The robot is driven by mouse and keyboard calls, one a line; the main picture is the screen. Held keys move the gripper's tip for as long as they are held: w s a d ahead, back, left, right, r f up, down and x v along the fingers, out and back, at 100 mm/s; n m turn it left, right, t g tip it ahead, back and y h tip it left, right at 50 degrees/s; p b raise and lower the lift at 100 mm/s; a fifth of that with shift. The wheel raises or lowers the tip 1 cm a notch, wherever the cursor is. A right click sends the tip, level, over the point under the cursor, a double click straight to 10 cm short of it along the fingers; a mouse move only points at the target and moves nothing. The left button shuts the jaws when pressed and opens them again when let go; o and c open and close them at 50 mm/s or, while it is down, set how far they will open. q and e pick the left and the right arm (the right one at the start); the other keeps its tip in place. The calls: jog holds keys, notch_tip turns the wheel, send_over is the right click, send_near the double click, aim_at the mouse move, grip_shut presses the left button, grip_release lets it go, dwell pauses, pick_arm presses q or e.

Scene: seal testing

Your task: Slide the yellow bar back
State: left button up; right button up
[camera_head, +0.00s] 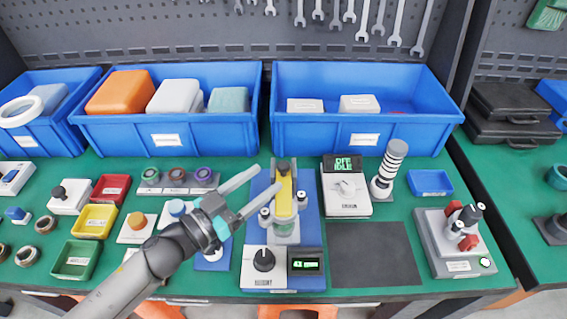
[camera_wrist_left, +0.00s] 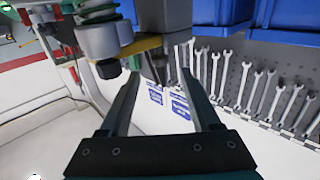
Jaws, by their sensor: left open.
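The yellow bar (camera_head: 284,198) lies lengthwise, front to back, on a grey and blue test fixture (camera_head: 308,216). A black knob (camera_head: 283,167) stands at its far end. My left gripper (camera_head: 268,177) reaches in from the left with its fingers spread and empty. Its tips are close to the left side of the bar's far part; I cannot tell whether they touch it. In the left wrist view the yellow bar (camera_wrist_left: 147,44) shows just beyond the open fingers (camera_wrist_left: 163,78). My right gripper is not in view.
A grey box with a green display (camera_head: 346,190) and a striped post (camera_head: 390,165) stand to the right. Blue bins (camera_head: 165,130) line the back. Small coloured trays and buttons fill the left side. A dark mat (camera_head: 372,255) at front right is bare.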

aim_at(279, 168)
pick_arm(q)
jog(key=x, duration=0.7)
grip_shut()
dwell(0.5)
jog(key=shift+f, duration=0.1)
dwell(0.8)
